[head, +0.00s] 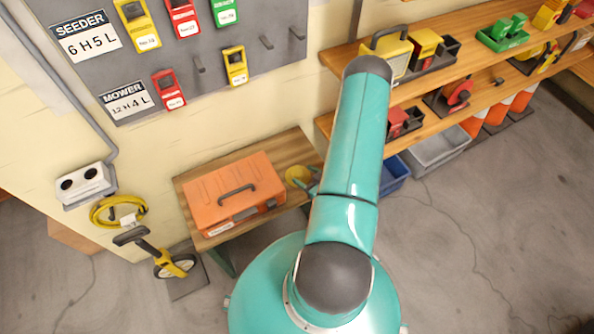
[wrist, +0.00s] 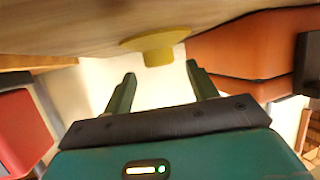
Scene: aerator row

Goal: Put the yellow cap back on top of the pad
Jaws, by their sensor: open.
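The yellow cap (head: 298,176) is on the small wooden bench (head: 262,152), just right of the orange toolbox (head: 232,190). In the wrist view the yellow cap (wrist: 156,42) shows as a broad disc with a narrower knob, against the wooden surface across the top. That view looks upside down. My gripper (wrist: 160,72) is open, its two dark green fingers pointing at the cap with the knob roughly between their tips. The fingers do not appear closed on it. In the head view my arm hides most of the gripper. I cannot tell which thing is the pad.
The orange toolbox (wrist: 240,55) stands close beside the cap. A red thing (wrist: 22,125) shows at the wrist view's left. Wooden shelves (head: 440,75) with several machines and bins line the wall at the right. A yellow measuring wheel (head: 172,264) stands left of the bench.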

